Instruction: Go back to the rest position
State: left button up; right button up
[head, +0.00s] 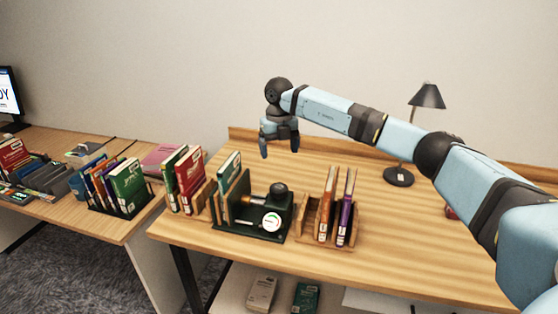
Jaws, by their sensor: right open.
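My right arm reaches in from the right across the desk. My right gripper (279,146) points down above the back of the wooden desk (400,237), with its fingers apart and nothing between them. It is behind a dark green device (258,216) with a round dial and does not touch it. My left gripper does not show in the head view.
A wooden holder (329,222) holds upright books right of the device. More books (189,180) stand left of it. A lower desk (113,222) at left bears books and a monitor (9,94). The desk's front right is clear.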

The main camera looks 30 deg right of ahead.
jog(key=shift+a, duration=0.1)
dwell(0.5)
jog(key=s+a+f+n+y+p, duration=0.1)
jog(key=s+a+f+y, duration=0.3)
jog(key=a, duration=0.6)
jog(key=s+a+f+n+y+p, duration=0.15)
jog(key=a+f+y, duration=0.35)
jog(key=a, duration=0.5)
jog(key=s+a+f+m+t+y+p, duration=0.15)
jog(key=s+a+m+t+y, duration=0.55)
jog(key=a, duration=0.8)
jog(key=s+d+f+m+t+h+p, duration=0.1)
jog(key=s+d+f+m+h, duration=0.2)
jog(key=s+m, duration=0.5)
jog(key=s+d+f+m+t+h+p, duration=0.1)
jog(key=s+d+f+m+h+p, duration=0.1)
jog(key=s+d+f+m+h, duration=0.2)
jog(key=s+d+f+m+t+h+p, duration=0.1)
jog(key=s+d+f+m+h, duration=0.3)
jog(key=s+f+m, duration=0.4)
jog(key=s+m+t+h, duration=0.1)
jog(key=s+m, duration=0.4)
jog(key=shift+s+d+m+h, duration=0.25)
jog(key=shift+m+h, duration=0.1)
jog(key=shift+h, duration=0.05)
